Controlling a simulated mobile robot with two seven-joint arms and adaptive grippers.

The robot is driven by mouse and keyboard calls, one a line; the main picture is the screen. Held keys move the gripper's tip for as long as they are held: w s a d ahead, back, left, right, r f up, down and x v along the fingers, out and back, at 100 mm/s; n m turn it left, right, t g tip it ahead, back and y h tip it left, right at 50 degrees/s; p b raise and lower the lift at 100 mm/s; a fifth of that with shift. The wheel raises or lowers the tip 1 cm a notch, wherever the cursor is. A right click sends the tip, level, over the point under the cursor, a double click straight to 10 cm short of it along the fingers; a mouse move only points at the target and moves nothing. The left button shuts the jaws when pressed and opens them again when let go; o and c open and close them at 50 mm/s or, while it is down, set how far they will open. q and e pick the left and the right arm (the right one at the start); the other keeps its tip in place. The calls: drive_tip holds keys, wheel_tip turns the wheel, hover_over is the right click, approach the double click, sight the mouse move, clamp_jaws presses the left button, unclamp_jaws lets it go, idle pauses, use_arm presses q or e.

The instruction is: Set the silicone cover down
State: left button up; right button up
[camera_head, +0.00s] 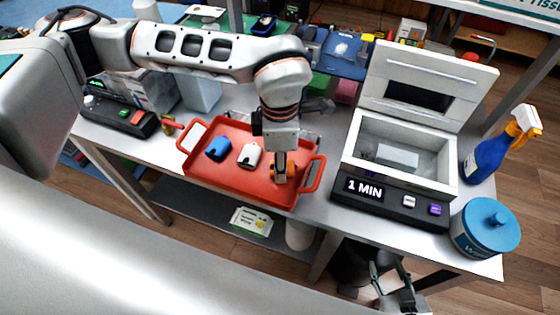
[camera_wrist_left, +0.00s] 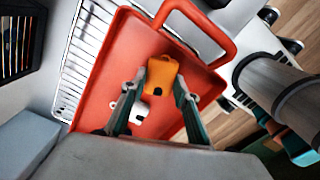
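The orange silicone cover (camera_head: 291,170) is at the right end of the red tray (camera_head: 230,175). My left gripper (camera_head: 280,168) points straight down over it, and its fingers lie close on both sides of the cover. The left wrist view shows the orange cover (camera_wrist_left: 162,72) between the two fingertips (camera_wrist_left: 158,85), which look shut on it. Whether the cover touches the tray floor is hard to tell. A blue cover (camera_head: 217,148) and a white cover (camera_head: 249,155) lie in the tray. My right gripper (camera_head: 393,280) is open and empty, low at the bottom right.
An open-lidded grey box (camera_head: 350,150) with a "1 MIN" display stands right of the tray. A blue-lidded wipes tub (camera_head: 485,228) and a blue spray bottle (camera_head: 490,155) stand at the table's right. A black device (camera_head: 120,115) sits left. Bins and other items crowd the back.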

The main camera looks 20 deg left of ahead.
use_arm(q)
drive_tip(key=o, duration=0.4)
drive_tip(key=shift+c, duration=0.2)
drive_tip(key=shift+r, duration=0.1)
wheel_tip(320, 180, up, 12)
drive_tip(key=shift+s+p, duration=0.1)
drive_tip(key=shift+p, duration=0.2)
idle(0.4)
